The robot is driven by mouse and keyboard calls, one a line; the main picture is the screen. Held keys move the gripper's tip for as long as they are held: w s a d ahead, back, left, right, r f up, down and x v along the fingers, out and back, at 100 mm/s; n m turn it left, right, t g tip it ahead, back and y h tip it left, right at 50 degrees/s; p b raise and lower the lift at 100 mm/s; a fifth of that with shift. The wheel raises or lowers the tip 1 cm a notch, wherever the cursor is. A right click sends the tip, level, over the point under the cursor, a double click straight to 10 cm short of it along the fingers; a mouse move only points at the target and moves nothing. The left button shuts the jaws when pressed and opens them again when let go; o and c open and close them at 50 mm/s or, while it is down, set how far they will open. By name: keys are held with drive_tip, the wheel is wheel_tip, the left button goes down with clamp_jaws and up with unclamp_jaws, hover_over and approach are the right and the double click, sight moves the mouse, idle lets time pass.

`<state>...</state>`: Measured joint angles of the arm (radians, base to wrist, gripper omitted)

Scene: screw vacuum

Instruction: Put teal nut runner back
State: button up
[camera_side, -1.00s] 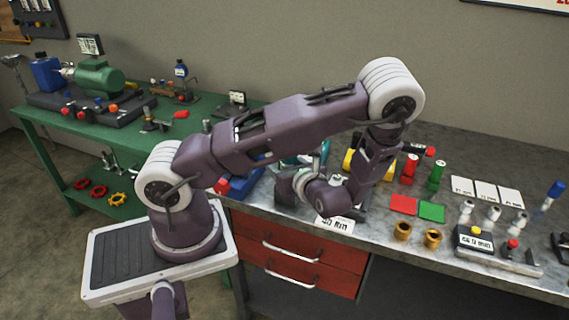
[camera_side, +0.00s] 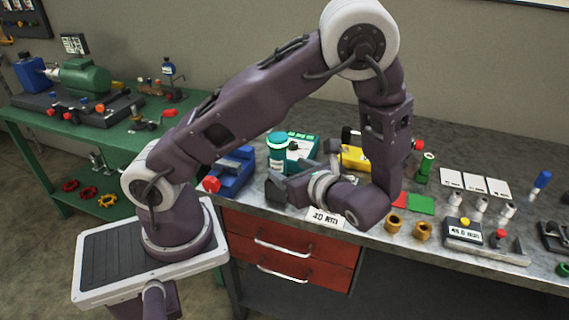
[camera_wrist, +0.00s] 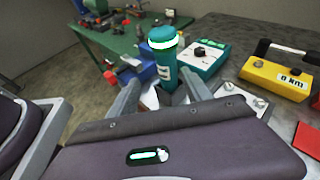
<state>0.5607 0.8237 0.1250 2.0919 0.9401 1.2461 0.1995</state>
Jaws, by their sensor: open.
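The teal nut runner (camera_side: 278,156) is an upright teal cylinder with a pale ring near its top. It stands near the front of the metal bench, left of a teal box (camera_side: 303,146). In the wrist view the nut runner (camera_wrist: 164,66) rises between the two grey fingers of my gripper (camera_wrist: 160,82). The fingers are open, one to each side, with gaps visible beside the cylinder. In the side view my gripper (camera_side: 285,183) is low over the bench beside it. The nut runner's lower end is hidden, so its seating cannot be told.
A blue tool (camera_side: 234,170) with a red knob is close on the left. A yellow device (camera_side: 354,157) stands to the right. A label (camera_side: 325,217) lies at the front edge. Red and green pads (camera_side: 421,204), brass cups (camera_side: 423,231) and a green canister (camera_side: 425,167) are further right.

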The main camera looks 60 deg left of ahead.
drive_tip(key=s+d+r+n+t+h, duration=0.3)
drive_tip(key=s+d+r+n+h, duration=0.2)
drive_tip(key=r+n+h, duration=0.2)
drive_tip(key=s+d+r+n+t+h, duration=0.3)
drive_tip(key=s+d+r+n+h, duration=0.2)
drive_tip(key=r+n, duration=0.3)
drive_tip(key=shift+s+d+r+n+h, duration=0.25)
drive_tip(key=shift+r+n+h, duration=0.15)
drive_tip(key=shift+n+h, duration=0.45)
